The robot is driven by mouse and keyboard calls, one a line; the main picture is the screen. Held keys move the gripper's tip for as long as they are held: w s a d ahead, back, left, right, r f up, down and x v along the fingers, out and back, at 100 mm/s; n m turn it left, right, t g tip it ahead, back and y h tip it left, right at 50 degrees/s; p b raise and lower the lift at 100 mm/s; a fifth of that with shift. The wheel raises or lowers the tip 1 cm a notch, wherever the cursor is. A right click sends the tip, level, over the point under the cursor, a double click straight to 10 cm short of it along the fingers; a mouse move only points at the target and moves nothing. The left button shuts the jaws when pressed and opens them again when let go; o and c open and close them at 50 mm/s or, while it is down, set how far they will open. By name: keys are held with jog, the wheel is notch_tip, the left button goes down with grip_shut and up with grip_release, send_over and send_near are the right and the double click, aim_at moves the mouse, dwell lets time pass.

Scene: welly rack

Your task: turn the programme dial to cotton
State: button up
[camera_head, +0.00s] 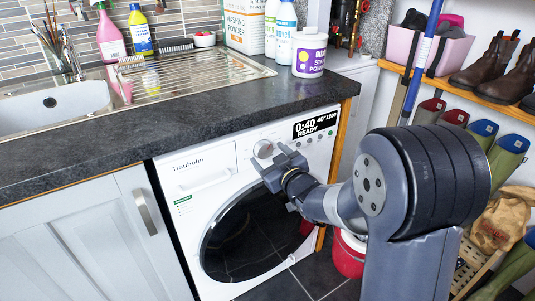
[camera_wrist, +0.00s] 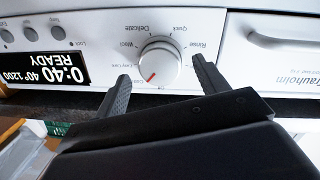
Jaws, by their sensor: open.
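The washing machine (camera_head: 222,165) stands under the worktop, its round door closed. Its programme dial (camera_head: 263,149) is a silver knob on the white panel, also in the wrist view (camera_wrist: 160,60), which shows the panel upside down. The dial's red mark points to the lower left there. My gripper (camera_head: 276,166) is open in front of the panel. In the wrist view its fingers (camera_wrist: 160,69) lie either side of the dial, apart from it; nothing is between them.
The display (camera_wrist: 45,68) reads 0:40, 40°, 1200, READY, with small buttons beside it. The detergent drawer (camera_head: 204,180) is at the panel's other end. The dark worktop (camera_head: 190,118) overhangs above. A red bucket (camera_head: 348,259) stands right of the machine.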

jog(key=v, duration=0.9)
jog(key=shift+p, duration=0.4)
jog(key=shift+f, duration=0.1)
jog(key=b+x, duration=0.1)
jog(key=x, duration=0.9)
jog(key=shift+w+a, duration=0.25)
jog(key=shift+w, duration=0.05)
jog(key=shift+d, duration=0.1)
